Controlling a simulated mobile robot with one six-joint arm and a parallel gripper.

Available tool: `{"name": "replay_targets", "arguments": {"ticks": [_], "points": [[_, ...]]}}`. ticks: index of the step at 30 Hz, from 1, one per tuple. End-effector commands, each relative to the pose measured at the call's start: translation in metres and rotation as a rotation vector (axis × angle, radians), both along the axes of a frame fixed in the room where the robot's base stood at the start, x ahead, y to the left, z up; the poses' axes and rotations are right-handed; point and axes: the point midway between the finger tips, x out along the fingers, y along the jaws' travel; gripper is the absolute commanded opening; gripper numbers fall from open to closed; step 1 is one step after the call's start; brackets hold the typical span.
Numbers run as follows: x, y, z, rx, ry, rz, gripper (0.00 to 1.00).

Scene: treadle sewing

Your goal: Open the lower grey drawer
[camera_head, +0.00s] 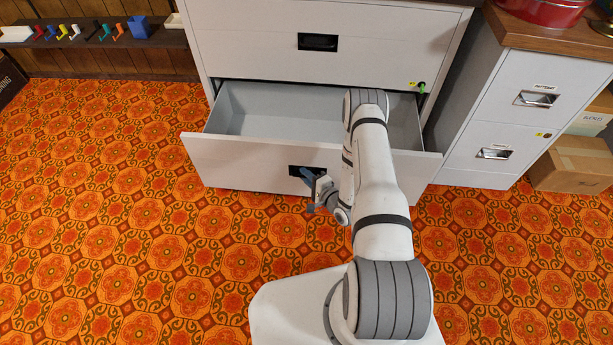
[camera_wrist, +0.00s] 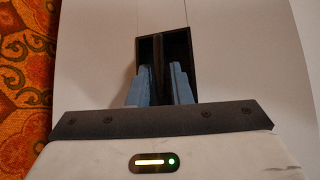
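The lower grey drawer (camera_head: 240,161) of the wide cabinet stands pulled out, with its empty-looking inside showing; my arm hides part of its right side. Its dark handle (camera_head: 293,170) is in a recess in the middle of the front. My gripper (camera_head: 308,177) is at this handle, in front of the drawer. In the wrist view, its blue fingers (camera_wrist: 160,75) are on either side of the dark upright handle bar (camera_wrist: 158,55) and look closed on it. The upper drawer (camera_head: 260,48) above is shut.
A narrower grey cabinet (camera_head: 470,128) with two shut drawers stands to the right, with cardboard boxes (camera_head: 572,163) beyond it. A low shelf (camera_head: 100,40) with coloured hooks is at the back left. The patterned floor (camera_head: 100,200) is clear on the left.

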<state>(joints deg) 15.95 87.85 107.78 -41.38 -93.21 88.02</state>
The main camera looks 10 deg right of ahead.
Motion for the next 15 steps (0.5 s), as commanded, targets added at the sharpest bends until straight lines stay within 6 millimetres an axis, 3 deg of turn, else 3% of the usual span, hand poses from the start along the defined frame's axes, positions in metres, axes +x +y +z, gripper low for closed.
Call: {"name": "replay_targets", "arguments": {"ticks": [5, 15], "points": [[-0.006, -0.004, 0.002, 0.000, 0.001, -0.003, 0.18], [-0.055, -0.028, 0.011, 0.001, 0.002, -0.004, 0.18]]}}
